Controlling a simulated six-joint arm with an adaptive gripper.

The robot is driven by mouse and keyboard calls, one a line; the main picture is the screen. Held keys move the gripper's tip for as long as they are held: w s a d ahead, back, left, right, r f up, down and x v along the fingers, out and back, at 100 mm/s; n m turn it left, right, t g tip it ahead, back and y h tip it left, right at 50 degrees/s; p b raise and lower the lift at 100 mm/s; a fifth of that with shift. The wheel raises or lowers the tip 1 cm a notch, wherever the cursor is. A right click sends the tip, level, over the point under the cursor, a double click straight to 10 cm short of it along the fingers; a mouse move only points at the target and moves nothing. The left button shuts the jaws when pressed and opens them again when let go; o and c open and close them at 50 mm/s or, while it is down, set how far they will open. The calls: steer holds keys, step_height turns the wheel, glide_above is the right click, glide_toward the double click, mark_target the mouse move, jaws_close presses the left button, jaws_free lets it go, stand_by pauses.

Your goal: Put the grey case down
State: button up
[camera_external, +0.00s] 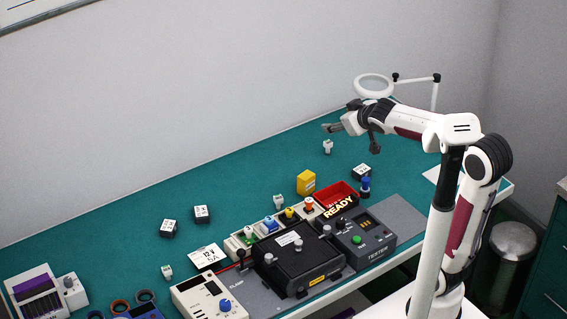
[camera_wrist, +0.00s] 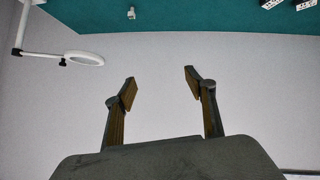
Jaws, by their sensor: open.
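My gripper (camera_external: 329,128) is raised above the back of the teal bench. In the wrist view my gripper (camera_wrist: 159,86) has its two fingers spread with nothing between them, facing the wall. No grey case is in my gripper, and I cannot tell for sure which thing is the grey case. None touches my gripper.
A black fixture (camera_external: 296,262) and a grey tester (camera_external: 367,246) stand at the front. A red tray (camera_external: 330,190), a yellow box (camera_external: 306,183) and a blue-topped piece (camera_external: 365,186) are behind them. A ring magnifier (camera_external: 373,85) stands at the back right. The back-left bench is clear.

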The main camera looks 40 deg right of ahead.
steer(key=s+f+g, duration=0.1)
steer(key=s+f, duration=0.2)
steer(key=s, duration=0.6)
steer(key=s+a+f+m+g+y, duration=0.1)
steer(key=s+f, duration=0.3)
steer(key=s, duration=0.5)
steer(key=s+a+f+g+y, duration=0.1)
steer(key=s+f+g, duration=0.2)
steer(key=s, duration=0.6)
steer(key=shift+s+a+f, duration=0.15)
steer(key=shift+a+f, duration=0.1)
steer(key=shift+f, duration=0.4)
steer(key=shift+o, duration=0.5)
steer(key=shift+d+m, duration=0.15)
steer(key=shift+m, duration=0.15)
